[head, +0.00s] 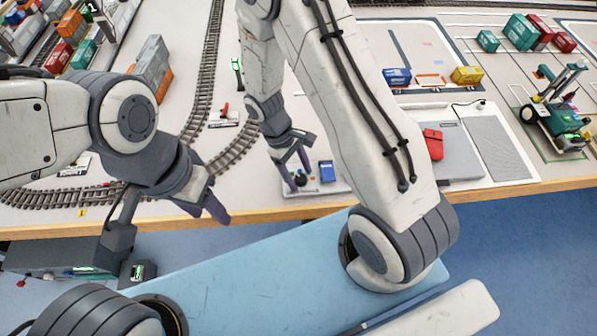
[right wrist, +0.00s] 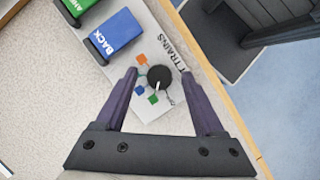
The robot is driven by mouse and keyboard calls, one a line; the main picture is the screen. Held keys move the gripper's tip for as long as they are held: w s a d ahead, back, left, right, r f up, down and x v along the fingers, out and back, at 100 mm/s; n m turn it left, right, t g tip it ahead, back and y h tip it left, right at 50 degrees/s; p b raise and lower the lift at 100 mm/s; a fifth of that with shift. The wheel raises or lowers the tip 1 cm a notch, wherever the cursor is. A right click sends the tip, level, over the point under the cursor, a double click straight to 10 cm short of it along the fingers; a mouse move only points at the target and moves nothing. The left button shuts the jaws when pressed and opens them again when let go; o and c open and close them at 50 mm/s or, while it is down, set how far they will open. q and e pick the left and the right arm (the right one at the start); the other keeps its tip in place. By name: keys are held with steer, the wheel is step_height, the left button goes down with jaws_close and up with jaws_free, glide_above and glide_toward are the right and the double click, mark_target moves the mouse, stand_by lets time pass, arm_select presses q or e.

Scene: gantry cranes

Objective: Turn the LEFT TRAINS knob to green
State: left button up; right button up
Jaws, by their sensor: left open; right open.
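The black round knob (right wrist: 158,78) with a white pointer line stands on a light panel (right wrist: 150,30) lettered "T TRAINS", the start of the label being cut off. Orange, blue and green square marks lie around it; the pointer looks turned towards the green mark (right wrist: 153,99). My right gripper (right wrist: 160,73) is open, its fingers on either side of the knob; contact cannot be told. In the head view the right gripper (head: 299,179) is over the panel near the table's front edge. My left gripper (head: 165,218) is open and empty in front of the table's edge.
A blue BACK button (right wrist: 117,34) and a green button (right wrist: 77,6) stand beside the knob. A grey pad (head: 498,146) and a red block (head: 433,144) lie to the right. Curved rails (head: 205,95) and stacked containers (head: 153,65) are to the left.

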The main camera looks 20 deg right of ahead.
steer(key=v, duration=1)
steer(key=shift+r, duration=0.25)
steer(key=shift+w, duration=0.1)
